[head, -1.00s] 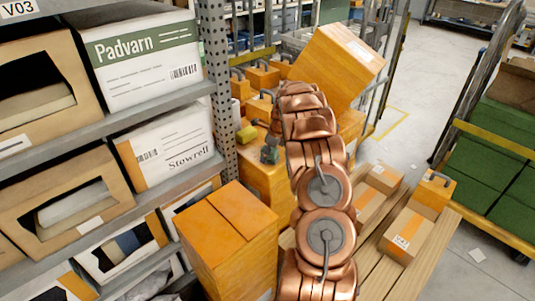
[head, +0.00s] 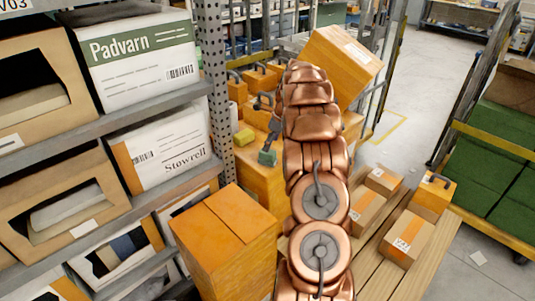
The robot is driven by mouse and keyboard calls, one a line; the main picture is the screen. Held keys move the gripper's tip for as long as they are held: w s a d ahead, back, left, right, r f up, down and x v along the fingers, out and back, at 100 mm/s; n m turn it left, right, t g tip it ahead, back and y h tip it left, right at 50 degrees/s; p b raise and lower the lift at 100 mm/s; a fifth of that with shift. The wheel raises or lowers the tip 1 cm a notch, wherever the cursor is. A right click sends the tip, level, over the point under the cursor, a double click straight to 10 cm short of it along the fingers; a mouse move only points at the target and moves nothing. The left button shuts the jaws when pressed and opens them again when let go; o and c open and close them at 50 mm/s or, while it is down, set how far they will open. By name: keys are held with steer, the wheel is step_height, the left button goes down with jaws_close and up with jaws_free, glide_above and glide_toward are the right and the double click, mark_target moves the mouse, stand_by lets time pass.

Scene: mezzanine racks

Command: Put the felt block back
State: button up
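Two small blocks show on top of an orange box (head: 262,186) just left of my arm: a yellow-green block (head: 244,137) and a teal-green block (head: 267,158). I cannot tell from their surfaces which one is felt. My copper arm reaches away from me up the middle of the head view. A dark grey part of my gripper (head: 272,138) shows at the arm's left edge, right above the teal block and close to or touching it. The rest of the gripper is hidden behind the arm, so its opening and any grip on the block are unclear.
At left, shelves hold the Padvarn box (head: 138,58), the Stowrell box (head: 162,150) and open-front bins. A tall orange carton (head: 225,235) stands close at the arm's left. A tilted carton (head: 340,65) lies beyond the arm. Small cartons (head: 405,237) sit on wooden slats at right.

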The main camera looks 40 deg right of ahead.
steer(key=v, duration=0.4)
steer(key=shift+r+b, duration=0.15)
steer(key=shift+b, duration=0.2)
steer(key=shift+a+r, duration=0.1)
steer(key=s+a+r+n+g, duration=0.1)
steer(key=s+a+r+n, duration=0.3)
steer(key=a, duration=0.6)
steer(key=s+a+r+n+g, duration=0.1)
steer(key=s+a+n, duration=0.1)
steer(key=a+n, duration=0.55)
steer(key=s+a+r+n+g, duration=0.1)
steer(key=s+a+r+n, duration=0.2)
steer(key=a, duration=0.9)
steer(key=s+a+f+n, duration=0.1)
steer(key=s+a+n, duration=0.4)
steer(key=s, duration=0.4)
steer(key=s+a+f+n+g, duration=0.1)
steer(key=s+a+n, duration=0.4)
steer(key=s, duration=0.4)
steer(key=s+a+f+n+g+h, duration=0.1)
steer(key=s+a+n, duration=0.4)
steer(key=s+n, duration=0.2)
steer(key=shift+s, duration=1.15)
steer(key=shift+a, duration=0.1)
